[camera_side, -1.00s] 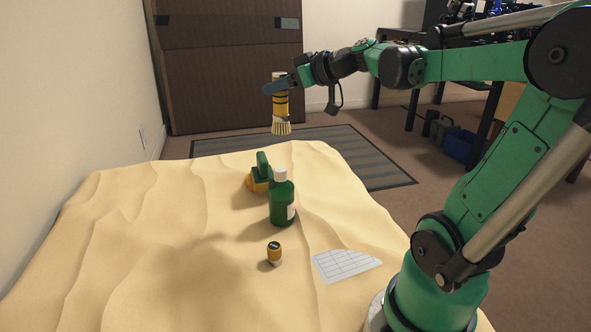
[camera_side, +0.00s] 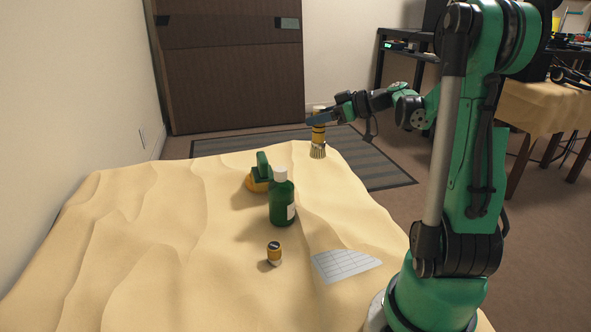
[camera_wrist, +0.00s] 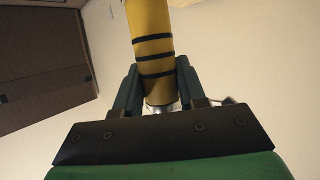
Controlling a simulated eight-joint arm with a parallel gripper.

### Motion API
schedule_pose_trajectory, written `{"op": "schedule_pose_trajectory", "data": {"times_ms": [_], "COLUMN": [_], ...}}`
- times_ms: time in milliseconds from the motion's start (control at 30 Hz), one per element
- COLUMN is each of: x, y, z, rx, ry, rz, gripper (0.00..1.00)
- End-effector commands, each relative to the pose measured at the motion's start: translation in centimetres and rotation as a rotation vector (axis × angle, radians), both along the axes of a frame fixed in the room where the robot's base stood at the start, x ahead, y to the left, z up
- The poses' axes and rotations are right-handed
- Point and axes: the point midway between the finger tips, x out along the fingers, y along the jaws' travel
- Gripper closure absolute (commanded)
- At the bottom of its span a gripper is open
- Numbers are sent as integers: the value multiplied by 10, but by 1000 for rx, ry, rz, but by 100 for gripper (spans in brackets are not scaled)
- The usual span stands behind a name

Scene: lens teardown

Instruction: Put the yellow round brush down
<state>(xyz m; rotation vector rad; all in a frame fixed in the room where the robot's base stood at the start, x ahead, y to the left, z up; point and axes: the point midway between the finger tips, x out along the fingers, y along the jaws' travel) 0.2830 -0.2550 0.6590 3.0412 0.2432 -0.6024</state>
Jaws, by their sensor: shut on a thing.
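The yellow round brush (camera_side: 318,136) has a yellow handle with black bands and pale bristles pointing down. It hangs about upright near the far right edge of the cloth-covered table in the side view. My gripper (camera_side: 317,119) is shut on its handle. In the wrist view the yellow handle (camera_wrist: 150,35) stands between the two dark fingers of my gripper (camera_wrist: 152,88). The bristles are out of sight there. In the side view the bristle tips appear over the far part of the cloth; I cannot tell whether they touch it.
A green bottle with a white cap (camera_side: 282,200) stands mid-table. Behind it is a yellow and green object (camera_side: 260,175). The left of the rumpled sandy cloth (camera_side: 130,230) is clear.

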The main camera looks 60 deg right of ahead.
Motion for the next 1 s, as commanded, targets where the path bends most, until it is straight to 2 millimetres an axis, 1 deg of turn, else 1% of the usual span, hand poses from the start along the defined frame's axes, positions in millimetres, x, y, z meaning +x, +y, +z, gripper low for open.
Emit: {"op": "schedule_pose_trajectory", "data": {"times_ms": [33,133,467,800,1000], "x": [0,0,0,0,0], "y": [0,0,0,0,0], "z": [-10,-26,-51,-89,-102], "rx": [0,0,0,0,0], "ry": [0,0,0,0,0], "rz": [0,0,0,-1,-1], "gripper": [100,100,100,100,100]}}
